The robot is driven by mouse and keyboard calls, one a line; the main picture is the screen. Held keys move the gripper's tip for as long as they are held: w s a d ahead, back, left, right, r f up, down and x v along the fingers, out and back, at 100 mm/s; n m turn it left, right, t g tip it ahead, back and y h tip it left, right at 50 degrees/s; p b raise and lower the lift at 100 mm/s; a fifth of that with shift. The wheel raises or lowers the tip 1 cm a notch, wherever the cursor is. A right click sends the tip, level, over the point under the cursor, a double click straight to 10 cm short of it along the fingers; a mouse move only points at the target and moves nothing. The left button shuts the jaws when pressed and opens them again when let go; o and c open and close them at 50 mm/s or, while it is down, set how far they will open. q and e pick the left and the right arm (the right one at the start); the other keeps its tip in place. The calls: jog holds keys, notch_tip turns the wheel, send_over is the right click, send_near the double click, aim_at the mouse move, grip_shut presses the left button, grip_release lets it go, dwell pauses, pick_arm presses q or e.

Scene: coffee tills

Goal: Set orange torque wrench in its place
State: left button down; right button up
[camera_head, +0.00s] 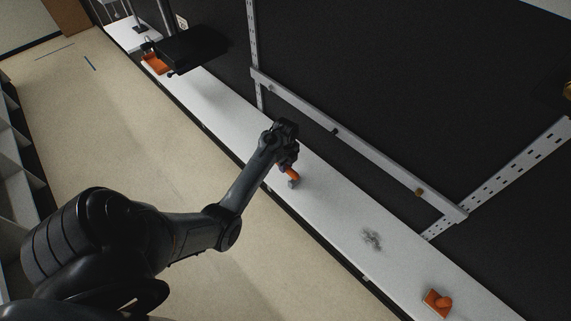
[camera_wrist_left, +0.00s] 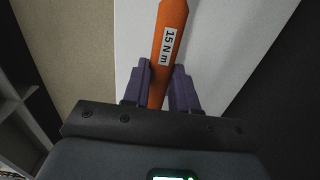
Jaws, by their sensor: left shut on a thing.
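The orange torque wrench shows as a short orange piece with a grey end in the head view (camera_head: 291,174). In the left wrist view its orange handle (camera_wrist_left: 168,50) carries a white label reading "15 N·m". My left gripper (camera_head: 288,165) is shut on the wrench, over the long white counter (camera_head: 330,205). In the left wrist view the two fingers (camera_wrist_left: 160,85) sit on either side of the handle. I cannot tell whether the wrench touches the counter. My right gripper is in neither view.
A small orange object (camera_head: 437,302) and a dark grey patch (camera_head: 372,239) lie on the counter at the right. A grey rail (camera_head: 355,143) with small pegs runs along the dark wall. A black box-like shape (camera_head: 190,47) and an orange tray (camera_head: 154,63) are at the far end.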

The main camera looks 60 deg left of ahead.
pick_arm(q)
jog(key=shift+f, duration=0.25)
jog(key=shift+f+b, duration=0.4)
jog(key=shift+f, duration=0.5)
jog(key=c, duration=0.8)
grip_release()
notch_tip(320, 180, up, 11)
jog(key=shift+f+b, duration=0.1)
jog(key=shift+b, duration=0.8)
